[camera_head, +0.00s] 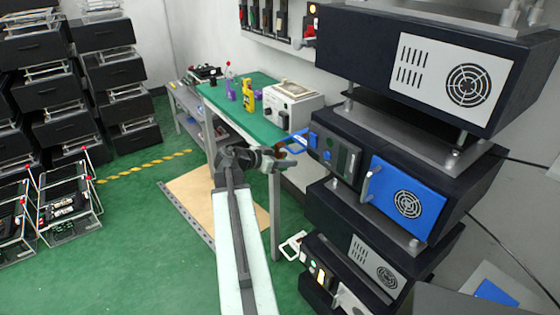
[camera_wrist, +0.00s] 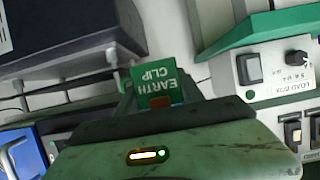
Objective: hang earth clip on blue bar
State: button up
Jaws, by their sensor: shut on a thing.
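The green earth clip (camera_wrist: 157,82), with its name in white letters, shows upside down in the wrist view, just beyond my gripper (camera_wrist: 160,102). My gripper is shut on it. In the head view my gripper (camera_head: 278,158) is at the end of my outstretched arm, left of the dark rack. The clip is too small to make out there. The blue bar (camera_head: 297,142) sticks out to the left from the rack's middle unit, just above and right of my gripper. I cannot tell whether the clip touches it. The bar is not clearly visible in the wrist view.
The stacked dark rack units (camera_head: 350,215) stand close on the right, with a blue fan panel (camera_head: 408,198). A green-topped bench (camera_head: 215,97) holding bottles and a white load box (camera_head: 292,103) stands behind my gripper. Open green floor (camera_head: 150,225) lies left.

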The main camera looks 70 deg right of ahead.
aim_at(279, 158)
jog(key=shift+b+x, duration=0.75)
jog(key=shift+x, duration=1.1)
jog(key=shift+r, duration=0.1)
jog(key=o, duration=1.4)
jog(key=p+v, duration=0.3)
jog(key=v, duration=0.4)
jog(key=shift+w+a+r, duration=0.1)
jog(key=shift+w+a, duration=0.1)
jog(key=shift+a, duration=0.2)
